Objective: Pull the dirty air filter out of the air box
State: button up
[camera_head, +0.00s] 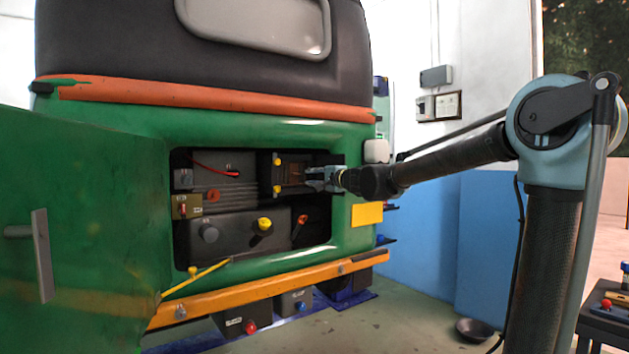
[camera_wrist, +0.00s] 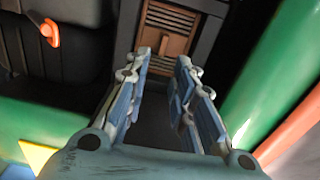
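The air box (camera_head: 268,178) is a dark open box in the upper right of the engine bay, with yellow knobs at its left edge. The dirty air filter (camera_wrist: 168,32) is a brown pleated panel with a lighter brown tab in the middle, seated inside the box's dark frame. It also shows small in the head view (camera_head: 296,173). My gripper (camera_head: 312,179) reaches into the bay from the right. In the wrist view my gripper (camera_wrist: 168,62) is open, its fingers apart and empty, with the fingertips just short of the filter's tab. I cannot tell the exact gap.
The green rickshaw's bay rim (camera_head: 325,248) surrounds the opening closely. An orange lever (camera_wrist: 50,33) and a yellow cap (camera_head: 264,224) sit in the bay. The open green door (camera_head: 90,200) stands at the left. A black bowl (camera_head: 474,330) lies on the floor.

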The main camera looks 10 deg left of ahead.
aim_at(297, 175)
jog(key=shift+m, duration=0.3)
jog(key=shift+r+x, duration=0.15)
jog(key=shift+x, duration=2.6)
jog(key=shift+r+x, duration=0.1)
jog(key=shift+x, duration=2.6)
jog(key=shift+c, duration=0.3)
